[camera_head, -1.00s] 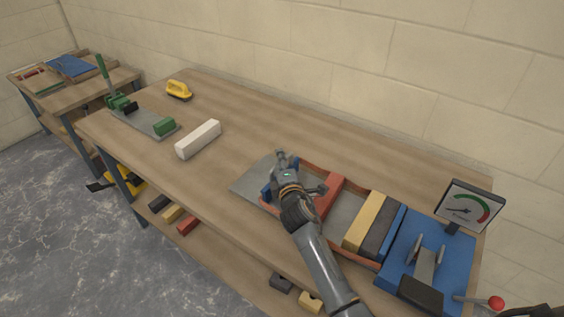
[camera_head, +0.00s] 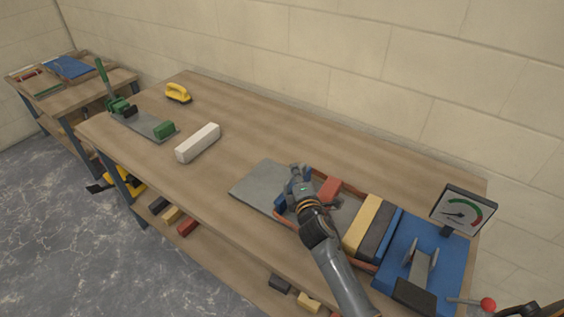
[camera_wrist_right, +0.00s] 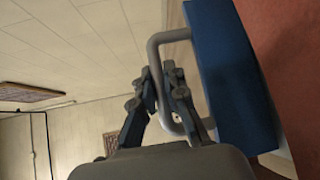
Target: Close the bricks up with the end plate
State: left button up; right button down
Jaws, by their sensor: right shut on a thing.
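My right gripper (camera_head: 299,180) is over the left part of the tray (camera_head: 352,263). In the right wrist view its fingers (camera_wrist_right: 168,100) are shut on the grey handle (camera_wrist_right: 157,75) of the blue end plate (camera_wrist_right: 232,75). In the head view the end plate (camera_head: 280,202) shows low beside the gripper, partly hidden by it. A red brick (camera_head: 331,186) lies just right of the gripper, partly covered by my arm. In the wrist view a red surface (camera_wrist_right: 285,60) is close beside the plate; I cannot tell whether they touch. A yellow brick (camera_head: 361,222) and a dark brick (camera_head: 377,230) stand farther right. My left gripper is not in view.
A blue press base (camera_head: 440,262) with a dial gauge (camera_head: 463,211) and a red-knobbed lever (camera_head: 488,305) is at the right. A white block (camera_head: 198,142), a yellow-handled tool (camera_head: 178,93) and a green clamp (camera_head: 164,130) are at the left. The middle back of the bench is clear.

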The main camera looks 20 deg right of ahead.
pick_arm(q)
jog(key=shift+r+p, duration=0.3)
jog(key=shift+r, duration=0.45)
pick_arm(e)
jog(key=s+d, duration=0.2)
jog(key=s, duration=0.1)
jog(key=shift+s+d, duration=0.25)
jog(key=shift+d, duration=0.1)
jog(key=c, duration=1.4)
grip_release()
jog(key=shift+o, duration=0.2)
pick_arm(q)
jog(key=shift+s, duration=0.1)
pick_arm(e)
jog(key=s+a+r, duration=0.1)
jog(key=s, duration=1)
jog(key=shift+s+a+r, duration=0.25)
jog(key=shift+s+a, duration=0.05)
jog(key=shift+s, duration=0.05)
